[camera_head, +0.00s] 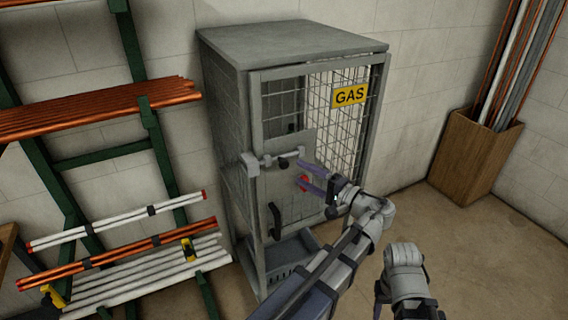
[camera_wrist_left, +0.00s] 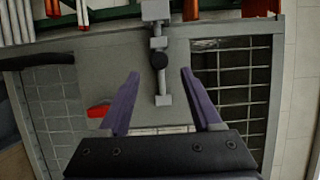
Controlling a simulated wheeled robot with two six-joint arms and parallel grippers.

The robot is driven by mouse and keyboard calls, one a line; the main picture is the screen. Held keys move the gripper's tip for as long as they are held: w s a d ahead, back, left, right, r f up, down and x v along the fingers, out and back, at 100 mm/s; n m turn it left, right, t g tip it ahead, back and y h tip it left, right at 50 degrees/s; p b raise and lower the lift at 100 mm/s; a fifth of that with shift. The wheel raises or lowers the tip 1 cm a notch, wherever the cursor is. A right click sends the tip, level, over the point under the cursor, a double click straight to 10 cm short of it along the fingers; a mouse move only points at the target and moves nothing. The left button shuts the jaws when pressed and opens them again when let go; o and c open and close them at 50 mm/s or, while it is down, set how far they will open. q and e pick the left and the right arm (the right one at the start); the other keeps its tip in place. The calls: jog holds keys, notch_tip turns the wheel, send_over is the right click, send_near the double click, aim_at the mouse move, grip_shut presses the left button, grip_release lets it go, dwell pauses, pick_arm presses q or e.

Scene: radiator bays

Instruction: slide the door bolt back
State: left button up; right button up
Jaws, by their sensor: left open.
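The door bolt (camera_head: 270,160) is a grey rod with a dark round knob (camera_head: 284,163), mounted across the left part of the grey cabinet door (camera_head: 293,145). Its left end reaches a block (camera_head: 250,164) on the cabinet's frame edge. In the left wrist view the bolt runs upright to that block (camera_wrist_left: 155,10), with the knob (camera_wrist_left: 159,60) ahead between the fingers' lines. My left gripper (camera_head: 299,172) is open and empty, its purple fingers pointing at the door just right of the knob, apparently apart from it. My right gripper is not seen.
A red part (camera_head: 303,183) sits on the door by the lower finger; a black handle (camera_head: 275,220) is lower left. The door has mesh and a yellow GAS sign (camera_head: 349,95). A pipe rack (camera_head: 120,150) stands left, a wooden bin (camera_head: 475,155) right.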

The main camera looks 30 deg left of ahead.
aim_at(286, 166)
pick_arm(q)
jog(key=x, duration=0.7)
jog(key=shift+w+a, duration=0.1)
jog(key=shift+a, duration=0.2)
grip_shut()
jog(key=shift+f, duration=0.1)
dwell(1.1)
